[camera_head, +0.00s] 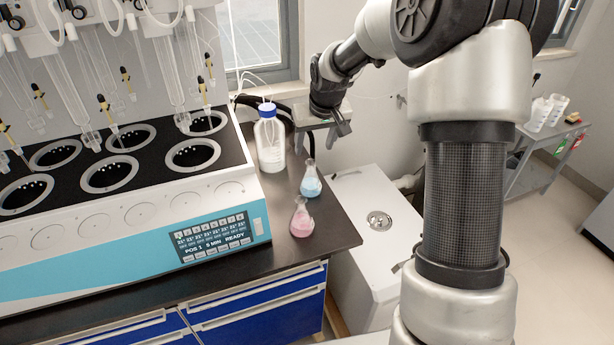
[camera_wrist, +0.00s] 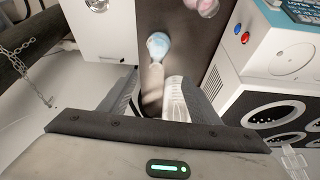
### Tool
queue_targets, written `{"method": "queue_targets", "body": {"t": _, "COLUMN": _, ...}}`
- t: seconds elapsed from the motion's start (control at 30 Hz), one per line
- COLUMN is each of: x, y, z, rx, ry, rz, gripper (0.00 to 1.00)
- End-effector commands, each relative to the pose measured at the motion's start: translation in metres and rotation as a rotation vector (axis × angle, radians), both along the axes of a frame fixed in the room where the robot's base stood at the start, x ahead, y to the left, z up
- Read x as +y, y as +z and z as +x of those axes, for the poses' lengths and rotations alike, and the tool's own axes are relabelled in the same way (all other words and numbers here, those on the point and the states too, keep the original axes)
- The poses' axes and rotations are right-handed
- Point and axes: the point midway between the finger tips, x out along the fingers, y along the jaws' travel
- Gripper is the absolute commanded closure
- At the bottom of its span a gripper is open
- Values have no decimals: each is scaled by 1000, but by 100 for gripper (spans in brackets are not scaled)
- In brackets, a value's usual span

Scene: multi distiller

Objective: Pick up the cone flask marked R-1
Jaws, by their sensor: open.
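Two cone flasks stand upright near the right end of the dark bench: one with blue liquid (camera_head: 311,184) and, nearer the front, one with pink liquid (camera_head: 302,220). No R-1 mark is legible on either. My gripper (camera_head: 338,126) is open, raised behind and to the right of the flasks, touching neither. In the wrist view, the blue flask (camera_wrist: 158,46) lies beyond the open fingers (camera_wrist: 160,92), and the pink flask (camera_wrist: 207,6) is partly cut off at the top edge. A pale shape between the fingers is unclear.
A blue-capped bottle (camera_head: 270,142) stands behind the flasks to the left. The large distiller (camera_head: 150,215) fills the bench's left side. The bare bench top (camera_head: 335,235) ends just right of the flasks, with a white cabinet (camera_head: 375,235) beyond it.

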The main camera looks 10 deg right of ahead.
Motion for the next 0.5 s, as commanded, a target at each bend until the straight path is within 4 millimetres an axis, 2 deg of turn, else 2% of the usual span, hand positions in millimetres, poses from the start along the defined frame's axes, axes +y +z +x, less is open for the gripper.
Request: {"method": "queue_targets", "body": {"t": 0.5, "x": 4, "y": -95, "z": 38, "rx": 4, "ry": -1, "rz": 3, "gripper": 43}}
